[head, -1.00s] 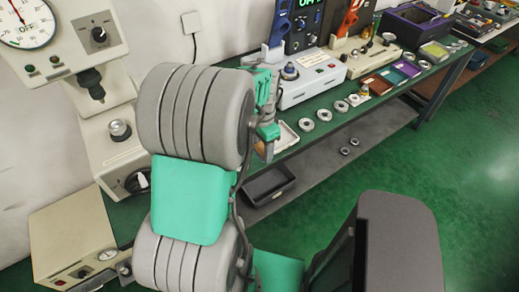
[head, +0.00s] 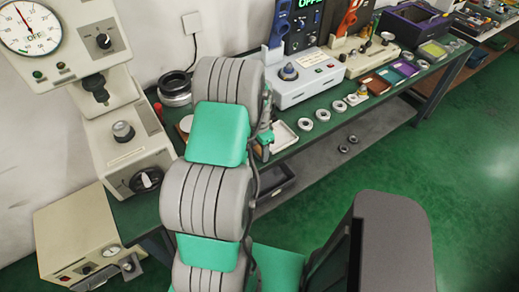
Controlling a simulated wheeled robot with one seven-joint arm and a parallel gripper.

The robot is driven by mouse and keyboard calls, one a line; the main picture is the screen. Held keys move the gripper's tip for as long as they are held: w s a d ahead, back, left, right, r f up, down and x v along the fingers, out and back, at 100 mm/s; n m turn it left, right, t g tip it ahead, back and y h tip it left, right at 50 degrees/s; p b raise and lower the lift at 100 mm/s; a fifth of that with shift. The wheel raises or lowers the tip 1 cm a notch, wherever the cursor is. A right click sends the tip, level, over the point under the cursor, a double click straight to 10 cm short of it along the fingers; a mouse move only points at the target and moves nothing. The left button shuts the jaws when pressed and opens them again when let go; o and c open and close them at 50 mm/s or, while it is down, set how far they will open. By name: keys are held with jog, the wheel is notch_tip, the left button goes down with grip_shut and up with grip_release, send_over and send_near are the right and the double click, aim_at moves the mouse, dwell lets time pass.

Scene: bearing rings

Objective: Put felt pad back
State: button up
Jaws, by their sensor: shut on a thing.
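My arm fills the middle of the head view. My gripper (head: 265,147) shows only as a small green and grey part at the right edge of the arm, above the green bench. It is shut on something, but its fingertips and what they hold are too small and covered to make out. I cannot pick out the felt pad with certainty. A brown round piece with a pale edge (head: 184,125) lies on the bench left of my arm, partly hidden; I cannot tell what it is.
A press with a dial (head: 32,28) stands at left, and a dark ring stack (head: 175,88) behind my arm. A white tray (head: 284,135), several metal rings (head: 323,115), a white device (head: 303,80) and coloured trays (head: 405,68) line the bench. Open green floor (head: 440,150) lies at right.

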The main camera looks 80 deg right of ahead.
jog(key=o, duration=1.2)
